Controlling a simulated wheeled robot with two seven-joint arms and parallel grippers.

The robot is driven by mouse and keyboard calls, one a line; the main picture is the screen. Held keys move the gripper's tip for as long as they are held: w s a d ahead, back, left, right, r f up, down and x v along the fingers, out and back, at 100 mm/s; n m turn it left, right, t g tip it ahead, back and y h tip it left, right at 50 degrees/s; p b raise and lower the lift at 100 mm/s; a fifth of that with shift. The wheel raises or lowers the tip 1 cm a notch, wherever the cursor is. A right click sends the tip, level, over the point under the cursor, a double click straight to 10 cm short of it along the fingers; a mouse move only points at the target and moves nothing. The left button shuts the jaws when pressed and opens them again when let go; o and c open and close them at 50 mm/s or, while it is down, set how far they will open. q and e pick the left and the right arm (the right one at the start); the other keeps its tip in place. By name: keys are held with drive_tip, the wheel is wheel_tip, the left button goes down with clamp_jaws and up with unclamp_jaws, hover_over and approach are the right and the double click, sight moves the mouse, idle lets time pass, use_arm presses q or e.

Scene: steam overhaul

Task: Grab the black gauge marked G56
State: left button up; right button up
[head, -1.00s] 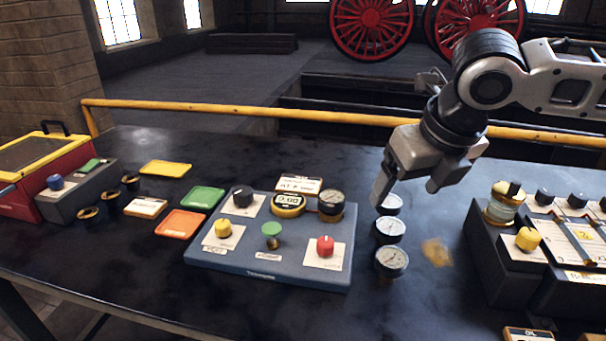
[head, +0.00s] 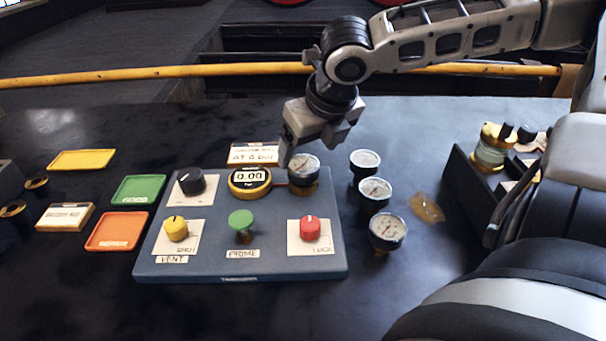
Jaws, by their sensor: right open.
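Three dark-bodied gauges with white dials stand in a row on the table right of the blue panel: a back one (head: 365,161), a middle one (head: 375,191) and a front one (head: 386,231). Another dark gauge (head: 303,169) is mounted on the panel's back right corner. No G56 mark is legible on any of them. My right gripper (head: 311,150) is open and empty, fingers pointing down, just above and behind the panel's gauge; I cannot tell whether it touches it. My left gripper is out of view.
The blue panel (head: 270,262) carries knobs and a 0.00 display (head: 249,180). Yellow (head: 82,159), green (head: 138,189) and orange (head: 117,231) trays lie left. An amber scrap (head: 426,208) lies right of the gauges. A dark console (head: 462,185) stands farther right, partly hidden by my arm.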

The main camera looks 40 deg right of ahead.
sight(304, 164)
drive_tip(key=b+x, duration=0.1)
drive_tip(key=x, duration=0.3)
drive_tip(key=shift+s+a+f+b, duration=0.1)
drive_tip(key=shift+f+b, duration=0.2)
drive_tip(key=shift+w+f, duration=0.25)
drive_tip(key=shift+f, duration=0.15)
drive_tip(key=shift+r, duration=0.1)
drive_tip(key=c, duration=1.2)
